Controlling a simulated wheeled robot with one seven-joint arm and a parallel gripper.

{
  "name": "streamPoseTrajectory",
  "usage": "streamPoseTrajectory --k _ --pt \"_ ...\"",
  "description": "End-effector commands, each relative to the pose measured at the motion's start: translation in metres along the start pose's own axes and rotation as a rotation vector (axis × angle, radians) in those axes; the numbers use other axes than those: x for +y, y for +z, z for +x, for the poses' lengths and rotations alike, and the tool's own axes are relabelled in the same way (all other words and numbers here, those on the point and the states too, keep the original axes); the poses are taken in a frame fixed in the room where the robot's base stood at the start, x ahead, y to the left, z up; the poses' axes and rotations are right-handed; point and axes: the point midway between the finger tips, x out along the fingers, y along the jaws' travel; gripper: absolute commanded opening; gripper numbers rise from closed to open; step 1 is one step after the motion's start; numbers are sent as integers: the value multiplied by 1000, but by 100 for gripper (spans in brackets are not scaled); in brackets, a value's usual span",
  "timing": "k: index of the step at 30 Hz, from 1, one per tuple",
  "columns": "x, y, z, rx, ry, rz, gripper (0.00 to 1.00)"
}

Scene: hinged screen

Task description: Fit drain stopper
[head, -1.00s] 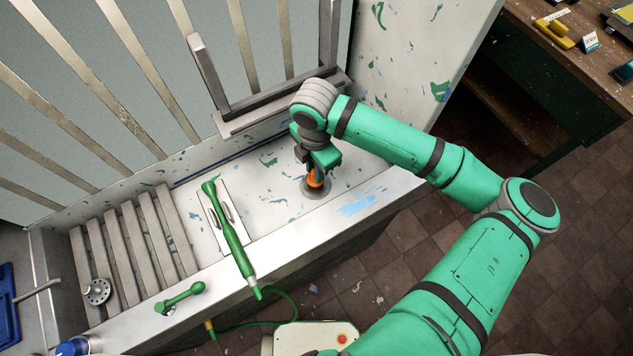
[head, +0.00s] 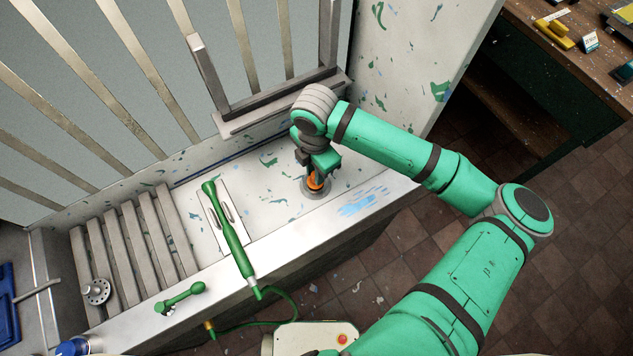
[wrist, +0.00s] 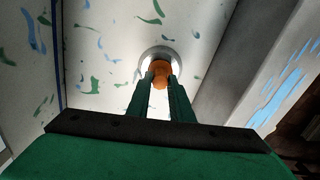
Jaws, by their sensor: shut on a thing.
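An orange drain stopper (head: 315,181) is between the fingers of my gripper (head: 317,172), right at the drain. The round metal drain (head: 340,189) is set in the paint-spattered white basin floor. In the wrist view, my gripper (wrist: 168,92) is shut on the orange stopper (wrist: 160,72), and the shiny drain ring (wrist: 157,54) shows around and behind it. The stopper's lower end is hidden, so I cannot tell whether it is seated in the hole.
A green spray wand (head: 230,229) lies across the basin's front rim, left of my gripper. A slatted rack (head: 125,249) is further left, with a perforated metal disc (head: 96,291) on it. A grey frame (head: 208,75) stands behind my gripper. The basin's right wall (head: 405,60) is close.

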Motion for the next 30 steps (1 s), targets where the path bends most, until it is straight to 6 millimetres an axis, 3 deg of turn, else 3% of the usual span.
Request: streamPoseTrajectory --k 20,21,24,30 --pt "0 0 10 0 0 -1 0" --pt "0 0 10 0 -1 -1 22" --pt "0 0 10 0 -1 -1 42" --pt "0 0 10 0 0 -1 42"
